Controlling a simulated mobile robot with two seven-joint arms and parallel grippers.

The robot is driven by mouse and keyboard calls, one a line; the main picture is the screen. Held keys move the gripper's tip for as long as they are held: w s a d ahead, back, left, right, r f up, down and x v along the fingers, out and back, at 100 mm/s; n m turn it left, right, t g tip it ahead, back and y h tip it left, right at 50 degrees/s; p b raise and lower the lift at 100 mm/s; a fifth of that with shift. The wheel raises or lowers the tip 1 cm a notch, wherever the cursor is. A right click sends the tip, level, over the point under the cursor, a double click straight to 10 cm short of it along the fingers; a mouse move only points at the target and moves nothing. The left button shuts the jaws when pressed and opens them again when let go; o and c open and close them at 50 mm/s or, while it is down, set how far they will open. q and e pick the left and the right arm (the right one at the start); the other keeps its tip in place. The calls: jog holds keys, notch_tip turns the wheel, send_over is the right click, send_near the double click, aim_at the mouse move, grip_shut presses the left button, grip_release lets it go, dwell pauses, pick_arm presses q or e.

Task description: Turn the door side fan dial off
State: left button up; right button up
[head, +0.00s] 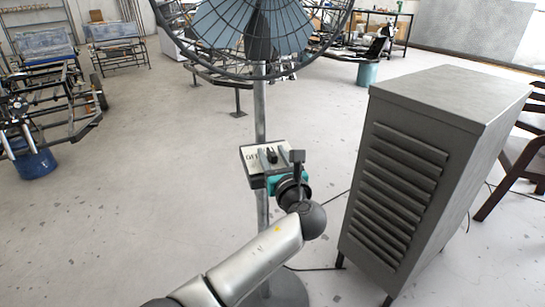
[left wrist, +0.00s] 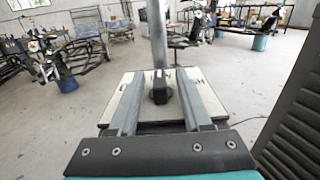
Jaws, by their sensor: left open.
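The fan (head: 250,25) stands on a grey pole, its round wire cage cut off at the top of the head view. A pale control box (head: 246,155) is fixed to the pole, with blurred lettering on its face. A dark dial (left wrist: 160,92) stands up from the box in the left wrist view, and it shows in the head view too (head: 271,156). My left gripper (left wrist: 160,78) is open over the box, one finger on each side of the dial. Gaps show between dial and fingers. I cannot read the dial's setting. My right gripper is out of view.
A tall grey louvred cabinet (head: 400,180) stands close on the right, with a dark wooden chair (head: 515,165) beyond it. Cables run over the floor near the fan base (head: 285,290). Metal frames and a blue bucket (head: 35,163) are at the left.

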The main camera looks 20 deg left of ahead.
pick_arm(q)
jog(key=shift+w, duration=0.1)
grip_shut()
dwell(0.4)
